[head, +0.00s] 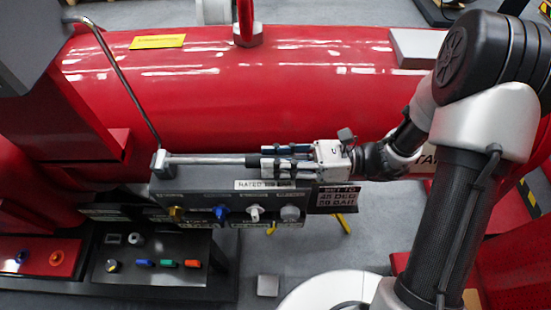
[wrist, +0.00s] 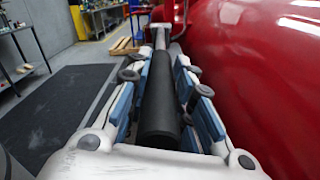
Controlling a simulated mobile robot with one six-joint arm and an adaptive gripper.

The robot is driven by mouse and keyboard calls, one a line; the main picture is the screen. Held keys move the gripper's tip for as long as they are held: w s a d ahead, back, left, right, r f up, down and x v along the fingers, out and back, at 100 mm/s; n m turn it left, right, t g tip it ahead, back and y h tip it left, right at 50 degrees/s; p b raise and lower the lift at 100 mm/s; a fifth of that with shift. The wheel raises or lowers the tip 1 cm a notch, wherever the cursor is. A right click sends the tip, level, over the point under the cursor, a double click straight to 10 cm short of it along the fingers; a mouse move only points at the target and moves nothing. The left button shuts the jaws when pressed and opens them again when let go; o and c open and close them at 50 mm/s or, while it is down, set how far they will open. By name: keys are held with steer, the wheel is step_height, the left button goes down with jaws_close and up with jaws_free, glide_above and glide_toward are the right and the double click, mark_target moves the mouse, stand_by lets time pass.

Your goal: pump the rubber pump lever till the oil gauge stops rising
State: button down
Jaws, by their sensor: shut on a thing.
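The pump lever (head: 205,159) is a light metal rod with a black rubber grip, lying nearly level in the head view above the valve panel. Its left end meets a small grey block. My gripper (head: 270,158) is shut on the rubber grip from the right. In the wrist view the black grip (wrist: 158,105) runs lengthwise between the blue pads of my gripper (wrist: 163,75), with the metal rod beyond it. The end of the grip in the gripper is hidden in the head view. I cannot make out an oil gauge in either view.
A large red cylinder (head: 240,85) lies behind the lever. Below the lever is a grey panel (head: 195,200) with several coloured knobs. A black console (head: 150,285) with buttons stands at lower left. A thin bent metal pipe (head: 122,80) rises from the lever block.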

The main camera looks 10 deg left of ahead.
step_height(320, 180, up, 4)
steer(key=h+p, duration=0.1)
steer(key=p, duration=0.4)
steer(key=shift+a+f+p, duration=0.1)
steer(key=shift+f+p, duration=0.05)
steer(key=shift+p, duration=0.15)
steer(key=r+h+p, duration=0.1)
steer(key=r+p, duration=0.1)
steer(key=p, duration=0.1)
steer(key=a+r+h+p, duration=0.1)
steer(key=r+p, duration=0.1)
steer(key=p, duration=0.2)
steer(key=r+t+h+p, duration=0.1)
steer(key=r+p, duration=0.1)
steer(key=p, duration=0.1)
steer(key=shift+s+a+r, duration=0.25)
steer(key=shift+a+r, duration=0.05)
steer(key=shift+r, duration=0.1)
steer(key=shift+a+r+h+p, duration=0.35)
steer(key=shift+h+p, duration=0.25)
steer(key=shift+p, duration=0.35)
steer(key=shift+d, duration=0.1)
steer(key=c, duration=1.4)
jaws_free()
steer(key=shift+o, duration=0.2)
steer(key=shift+d, duration=0.1)
steer(key=v, duration=1.1)
steer(key=shift+d+r, duration=0.2)
steer(key=shift+d, duration=0.2)
